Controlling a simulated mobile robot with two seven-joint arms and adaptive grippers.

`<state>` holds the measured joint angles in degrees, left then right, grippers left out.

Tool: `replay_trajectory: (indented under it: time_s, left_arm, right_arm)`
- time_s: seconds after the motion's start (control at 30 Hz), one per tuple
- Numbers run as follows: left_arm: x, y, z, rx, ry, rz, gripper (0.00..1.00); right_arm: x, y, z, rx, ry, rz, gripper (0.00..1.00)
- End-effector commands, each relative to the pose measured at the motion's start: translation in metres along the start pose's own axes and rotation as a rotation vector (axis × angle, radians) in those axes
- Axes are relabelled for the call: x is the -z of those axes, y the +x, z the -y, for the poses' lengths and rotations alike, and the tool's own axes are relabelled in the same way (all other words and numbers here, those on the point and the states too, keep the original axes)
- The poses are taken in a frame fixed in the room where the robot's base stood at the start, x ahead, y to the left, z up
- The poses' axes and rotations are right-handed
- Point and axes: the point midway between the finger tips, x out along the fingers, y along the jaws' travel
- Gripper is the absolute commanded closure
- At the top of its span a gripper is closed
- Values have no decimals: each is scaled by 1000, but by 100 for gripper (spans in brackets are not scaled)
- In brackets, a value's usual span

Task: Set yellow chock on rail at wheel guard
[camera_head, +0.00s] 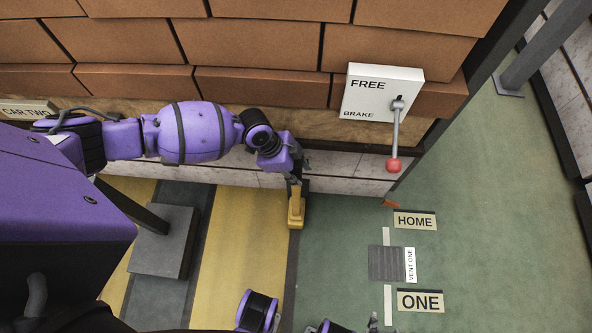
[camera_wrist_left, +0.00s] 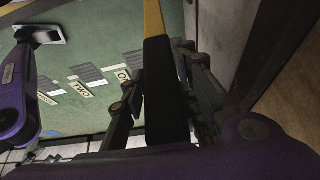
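The yellow chock (camera_head: 296,212) is below my left gripper (camera_head: 294,180) in the head view, near the foot of the brick-loaded side. Its lower end appears at the top of a dark strip (camera_head: 291,262) on the floor; I cannot tell if it touches. In the left wrist view a yellow part (camera_wrist_left: 152,18) shows at the top, with a dark upright part (camera_wrist_left: 165,90) between the fingers of my left gripper, which look closed on it. My right gripper (camera_head: 346,326) is only partly visible at the bottom edge. I cannot identify the wheel guard for certain.
A white brake panel (camera_head: 382,94) marked FREE and BRAKE has a red-knobbed lever (camera_head: 395,140). A small orange piece (camera_head: 390,203) lies near the HOME sign (camera_head: 415,220). A vent (camera_head: 386,264) and ONE sign (camera_head: 420,301) lie on open green floor.

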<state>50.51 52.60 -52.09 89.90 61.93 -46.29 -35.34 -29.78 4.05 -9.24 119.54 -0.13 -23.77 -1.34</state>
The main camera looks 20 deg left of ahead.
Motion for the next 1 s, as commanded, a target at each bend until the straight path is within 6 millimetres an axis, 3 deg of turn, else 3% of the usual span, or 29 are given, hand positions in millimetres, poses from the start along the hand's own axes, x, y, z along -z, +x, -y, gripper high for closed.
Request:
replay_trajectory:
  time_s: [0.1, 0.47, 1.0]
  left_arm:
    - [0, 0, 0, 0, 0, -1, 55]
    - [0, -4, 0, -1, 0, 0, 55]
    - [0, -104, 0, 1, 1, 1, 55]
  right_arm:
    - [0, 0, 0, 0, 0, 0, 60]
    - [0, 0, 0, 0, 0, 0, 60]
    - [9, -9, -2, -4, 0, -10, 60]
